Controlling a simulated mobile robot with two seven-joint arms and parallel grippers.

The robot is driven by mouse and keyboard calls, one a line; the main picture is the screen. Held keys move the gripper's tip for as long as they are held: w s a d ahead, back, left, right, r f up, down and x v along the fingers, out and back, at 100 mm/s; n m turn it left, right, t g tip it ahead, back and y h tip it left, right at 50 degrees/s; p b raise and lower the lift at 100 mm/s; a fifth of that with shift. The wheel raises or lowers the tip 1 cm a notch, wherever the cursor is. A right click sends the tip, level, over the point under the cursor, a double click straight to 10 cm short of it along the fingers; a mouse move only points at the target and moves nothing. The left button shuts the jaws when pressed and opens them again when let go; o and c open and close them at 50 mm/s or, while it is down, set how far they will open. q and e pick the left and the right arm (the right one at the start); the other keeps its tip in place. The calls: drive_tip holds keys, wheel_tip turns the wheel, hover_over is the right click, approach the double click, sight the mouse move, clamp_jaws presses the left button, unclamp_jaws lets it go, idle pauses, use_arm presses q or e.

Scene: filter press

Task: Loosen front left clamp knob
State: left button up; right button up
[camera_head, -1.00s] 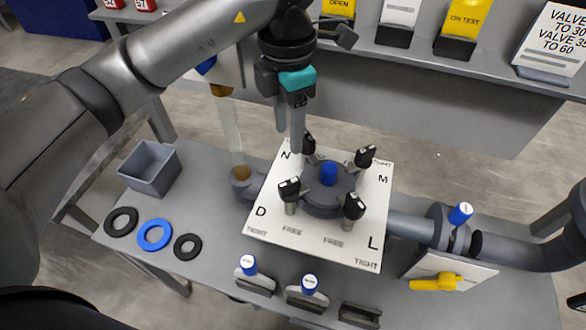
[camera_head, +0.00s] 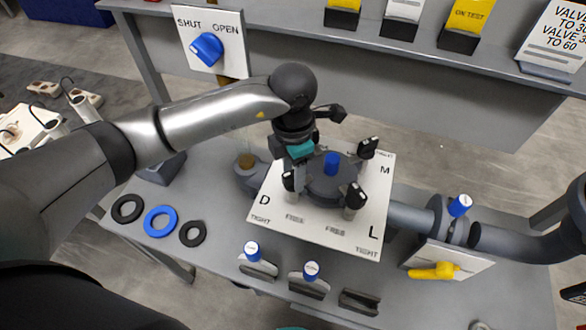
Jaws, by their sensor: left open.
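The filter press has a round dark lid (camera_head: 328,190) with a blue cap (camera_head: 332,162) on a white plate (camera_head: 300,228) marked D, L and M. The black front left clamp knob (camera_head: 288,181) stands near the letter D. My left gripper (camera_head: 296,184) points down right at this knob, its open fingers around or just beside it; I cannot tell whether they touch. The front right knob (camera_head: 355,196) and back right knob (camera_head: 368,147) are in plain sight. The back left knob is hidden behind my left gripper. My right gripper is not in view.
Black and blue rings (camera_head: 160,221) lie at the table's left. A grey bin (camera_head: 163,170) is partly behind my left arm. Blue-topped pieces (camera_head: 253,252) stand along the front edge. A pipe with a yellow handle (camera_head: 434,271) is at right. A blue SHUT/OPEN knob (camera_head: 206,49) is behind.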

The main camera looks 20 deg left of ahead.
use_arm(q)
clamp_jaws()
idle(0.4)
